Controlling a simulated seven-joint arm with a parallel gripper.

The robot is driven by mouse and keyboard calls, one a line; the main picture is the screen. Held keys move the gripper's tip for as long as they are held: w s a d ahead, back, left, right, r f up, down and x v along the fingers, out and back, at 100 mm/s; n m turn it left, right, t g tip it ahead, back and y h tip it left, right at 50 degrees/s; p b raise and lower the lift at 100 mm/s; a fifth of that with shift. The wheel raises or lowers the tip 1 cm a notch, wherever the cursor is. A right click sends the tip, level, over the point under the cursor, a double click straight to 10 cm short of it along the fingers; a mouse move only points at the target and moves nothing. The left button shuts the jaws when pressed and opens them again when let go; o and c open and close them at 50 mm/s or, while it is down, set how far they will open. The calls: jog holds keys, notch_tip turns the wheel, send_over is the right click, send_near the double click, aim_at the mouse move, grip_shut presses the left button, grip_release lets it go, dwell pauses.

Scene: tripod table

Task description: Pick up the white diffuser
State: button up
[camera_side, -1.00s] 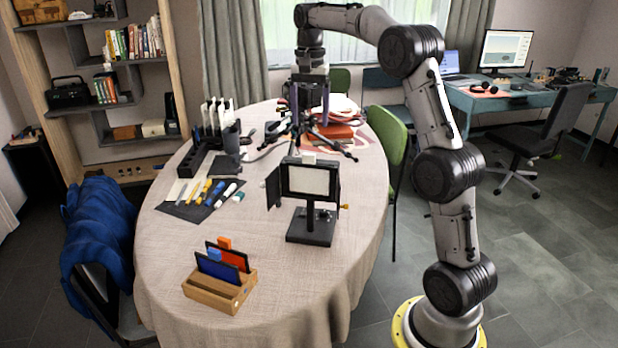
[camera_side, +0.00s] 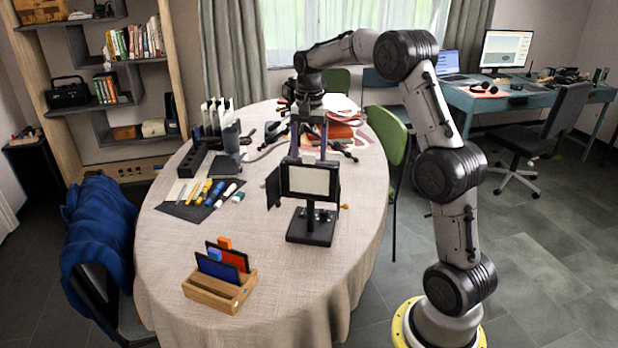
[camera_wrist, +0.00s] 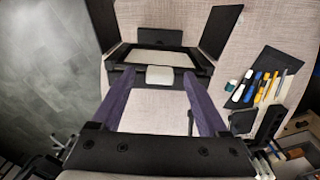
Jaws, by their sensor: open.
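The white diffuser (camera_side: 309,181) stands upright in the black frame of a small lamp in the side view. A pale tab (camera_wrist: 159,75) sits at its top edge in the wrist view, where part of the white panel (camera_wrist: 162,58) also shows. The lamp has black side flaps and stands on a black base (camera_side: 311,228). My gripper (camera_side: 310,150) points down over the top of the lamp, its two purple fingers apart. In the wrist view the open fingers (camera_wrist: 159,80) lie on either side of the tab, with nothing gripped.
A black tripod (camera_side: 342,146) stands behind the lamp. A wooden holder (camera_side: 218,292) with upright coloured cards is at the front left. Pens lie on a dark mat (camera_side: 188,211) at the left, near a black rack (camera_side: 190,162). The cloth right of the wooden holder is clear.

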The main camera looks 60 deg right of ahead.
grip_shut()
dwell(0.5)
